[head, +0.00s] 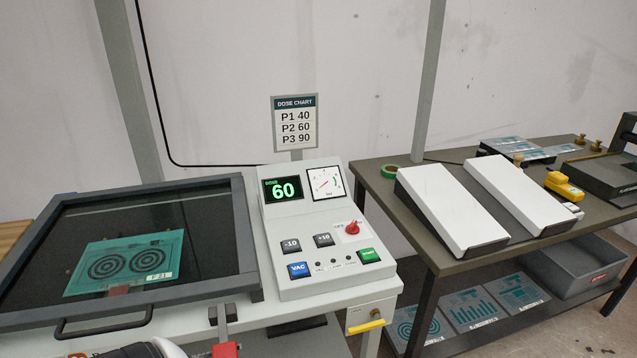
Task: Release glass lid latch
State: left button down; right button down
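The glass lid (205,230) is a dark-framed pane lying shut on the white unit at the left. A dark and white part of my arm shows at the bottom edge, left of the latch. No fingertips of either gripper are visible.
The control panel (300,262) reads "60" and has buttons and a red knob (352,228). A yellow handle (366,326) is below it. The dark side table (440,240) at right holds two white sloped units, a yellow device (565,187) and a grey bin (580,265) underneath.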

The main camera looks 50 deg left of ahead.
aim_at(224, 349)
jog(key=u, duration=1.5)
